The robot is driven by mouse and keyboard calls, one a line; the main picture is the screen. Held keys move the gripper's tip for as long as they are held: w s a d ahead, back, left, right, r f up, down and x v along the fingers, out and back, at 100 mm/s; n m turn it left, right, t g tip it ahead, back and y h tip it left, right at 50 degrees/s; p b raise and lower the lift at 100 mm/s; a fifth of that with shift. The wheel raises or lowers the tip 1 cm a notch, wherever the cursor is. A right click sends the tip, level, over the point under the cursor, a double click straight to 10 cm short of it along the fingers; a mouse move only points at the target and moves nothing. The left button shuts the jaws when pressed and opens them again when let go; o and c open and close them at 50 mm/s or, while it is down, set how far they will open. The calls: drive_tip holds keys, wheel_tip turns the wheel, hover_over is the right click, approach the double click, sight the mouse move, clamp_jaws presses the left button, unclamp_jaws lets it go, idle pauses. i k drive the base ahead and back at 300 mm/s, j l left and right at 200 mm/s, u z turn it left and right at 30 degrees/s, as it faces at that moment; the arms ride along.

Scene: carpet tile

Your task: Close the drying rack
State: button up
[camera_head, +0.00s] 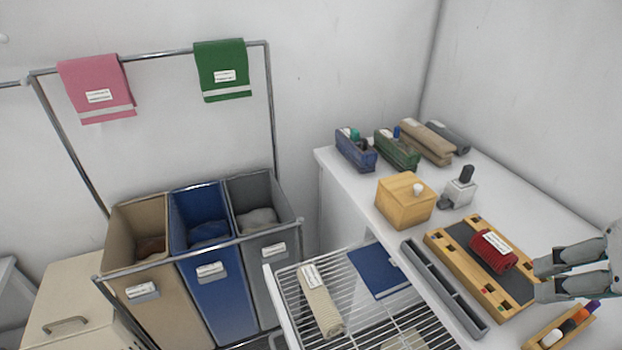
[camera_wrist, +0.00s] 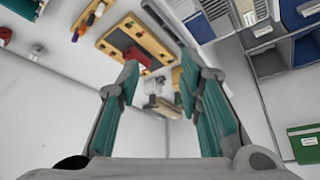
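The drying rack (camera_head: 365,318) is a white wire-barred frame at the bottom centre of the head view. It sticks out from the white counter on its left side, pulled out, and its near end is cut off by the picture edge. A beige cloth (camera_head: 321,301) and a blue cloth (camera_head: 378,271) lie on its bars. My gripper (camera_head: 543,279) is at the right edge of the head view, over the counter, to the right of the rack and apart from it. Its two fingers are spread with nothing between them, as the wrist view (camera_wrist: 160,75) also shows.
The counter (camera_head: 347,194) holds a wooden box (camera_head: 405,200), a grey tray (camera_head: 444,288), a wooden board (camera_head: 448,246) with a red rolled cloth (camera_head: 493,251), and several caddies. Three hampers (camera_head: 216,293) stand left of the rack. Pink and green towels hang on a rail above them.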

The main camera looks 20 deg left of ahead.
sight(286, 329)
drive_tip(key=u, duration=1.15)
drive_tip(key=k+l+z, duration=0.2)
drive_tip(key=k+z, duration=0.2)
drive_tip(key=k, duration=0.2)
